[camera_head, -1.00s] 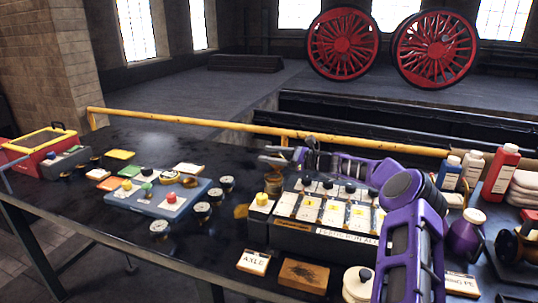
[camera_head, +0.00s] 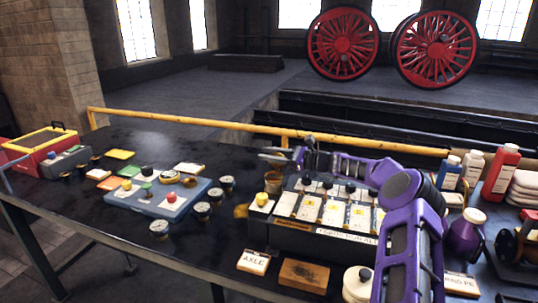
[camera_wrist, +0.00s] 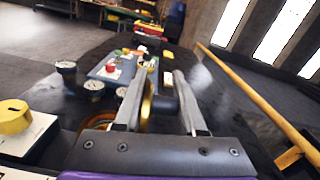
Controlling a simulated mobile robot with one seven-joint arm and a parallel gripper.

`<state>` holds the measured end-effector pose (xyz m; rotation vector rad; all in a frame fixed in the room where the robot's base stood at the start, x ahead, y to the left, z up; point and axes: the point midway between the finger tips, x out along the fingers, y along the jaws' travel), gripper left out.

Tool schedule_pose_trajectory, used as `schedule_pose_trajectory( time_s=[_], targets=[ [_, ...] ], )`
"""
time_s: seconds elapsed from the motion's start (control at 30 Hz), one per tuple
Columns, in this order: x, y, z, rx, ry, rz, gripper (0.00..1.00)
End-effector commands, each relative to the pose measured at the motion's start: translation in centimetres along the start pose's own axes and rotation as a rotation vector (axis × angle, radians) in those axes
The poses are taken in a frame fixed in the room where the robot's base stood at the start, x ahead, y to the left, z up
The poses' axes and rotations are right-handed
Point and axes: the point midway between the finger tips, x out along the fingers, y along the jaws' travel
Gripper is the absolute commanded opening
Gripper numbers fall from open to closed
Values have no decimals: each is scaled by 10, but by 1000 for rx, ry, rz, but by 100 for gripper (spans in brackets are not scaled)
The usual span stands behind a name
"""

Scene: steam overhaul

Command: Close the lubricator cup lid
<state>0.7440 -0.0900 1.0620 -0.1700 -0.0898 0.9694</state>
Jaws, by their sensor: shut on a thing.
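In the head view my gripper (camera_head: 272,156) reaches left from my purple arm, over the brass lubricator cup (camera_head: 273,183) at the left back corner of the dark labelled box. In the wrist view both fingers (camera_wrist: 158,98) show with a gap between them. The lid (camera_wrist: 147,103), a brass disc seen nearly edge-on with a dark knob beside it, stands between the fingers, and they appear shut on it. The lid looks tilted up, not flat. The fingers and palm hide part of the cup and the exact contact.
The dark box (camera_head: 310,238) carries several white cards and black knobs, with a yellow knob (camera_head: 262,199) close by the cup. A blue tray (camera_head: 158,198) and several small round jars lie to the left. A yellow rail (camera_head: 200,122) runs along the table's back edge.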

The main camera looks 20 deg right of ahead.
Motion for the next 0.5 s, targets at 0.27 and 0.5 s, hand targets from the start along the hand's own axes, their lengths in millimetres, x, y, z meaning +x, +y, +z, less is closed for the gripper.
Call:
schedule_pose_trajectory(
  time_s=[0.27, 0.5],
  targets=[
    [-1, 0, 0, -10, 0, -1, 0],
    [-1, 1, 0, -34, 0, -2, 0]
  ],
)
